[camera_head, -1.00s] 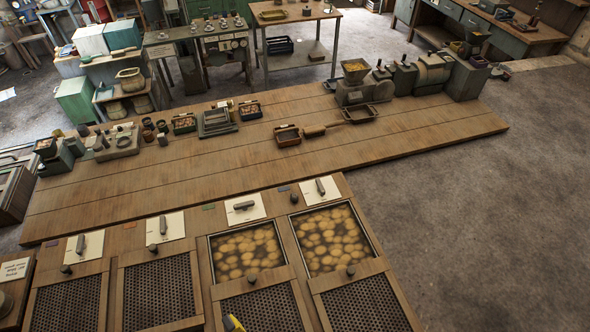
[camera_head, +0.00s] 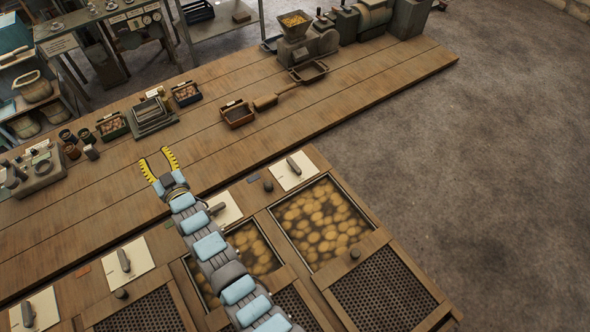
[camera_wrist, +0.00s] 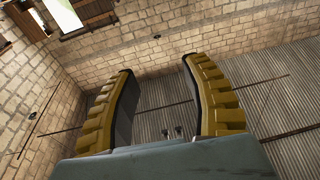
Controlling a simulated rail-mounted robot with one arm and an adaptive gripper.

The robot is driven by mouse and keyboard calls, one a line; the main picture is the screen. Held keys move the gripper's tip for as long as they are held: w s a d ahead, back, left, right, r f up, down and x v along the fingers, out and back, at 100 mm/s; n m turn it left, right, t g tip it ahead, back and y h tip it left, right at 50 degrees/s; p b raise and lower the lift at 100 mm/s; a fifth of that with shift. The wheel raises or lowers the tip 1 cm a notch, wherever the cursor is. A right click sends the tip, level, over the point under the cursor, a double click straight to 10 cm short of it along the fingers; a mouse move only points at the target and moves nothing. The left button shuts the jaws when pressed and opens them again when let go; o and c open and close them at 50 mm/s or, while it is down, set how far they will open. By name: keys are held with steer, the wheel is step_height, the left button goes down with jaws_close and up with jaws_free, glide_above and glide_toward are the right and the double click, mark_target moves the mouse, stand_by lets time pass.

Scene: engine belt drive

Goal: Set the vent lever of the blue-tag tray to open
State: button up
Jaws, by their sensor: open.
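A small dark bluish tag (camera_head: 253,178) lies on the wooden frame beside the rightmost tray (camera_head: 322,222), which holds yellow-brown round pieces. Right of the tag is a cream plate (camera_head: 302,178) with a grey lever (camera_head: 294,165), which points up-left to down-right, lengthwise to the tray. The second tray's lever (camera_head: 217,208) lies turned crosswise, its plate partly hidden by my arm. My gripper (camera_head: 156,157) is open and empty, left of and beyond these levers, above the plank platform. Its two yellow fingers (camera_wrist: 163,105) show apart in the wrist view.
More levers (camera_head: 124,260) stand to the left, beside a green tag (camera_head: 168,225) and an orange-red tag (camera_head: 83,271). Black knobs (camera_head: 268,186) stick up along the frame. A scoop (camera_head: 265,102) and small boxes (camera_head: 237,113) stand on the platform (camera_head: 100,215).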

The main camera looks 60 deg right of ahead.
steer(key=d+f+g+y+b, duration=0.15)
steer(key=d+f+g, duration=0.25)
steer(key=d, duration=0.5)
steer(key=d+f+g+y+b, duration=0.1)
steer(key=d+f+g+b, duration=0.2)
steer(key=d, duration=0.7)
step_height(320, 180, up, 2)
steer(key=r+g+y+b, duration=0.1)
steer(key=g+y+b, duration=0.55)
steer(key=g, duration=0.45)
glide_above(295, 166)
steer(key=shift+m, duration=0.4)
step_height(295, 166, down, 17)
steer(key=shift+f+b, duration=0.1)
steer(key=shift+b, duration=0.55)
jaws_close()
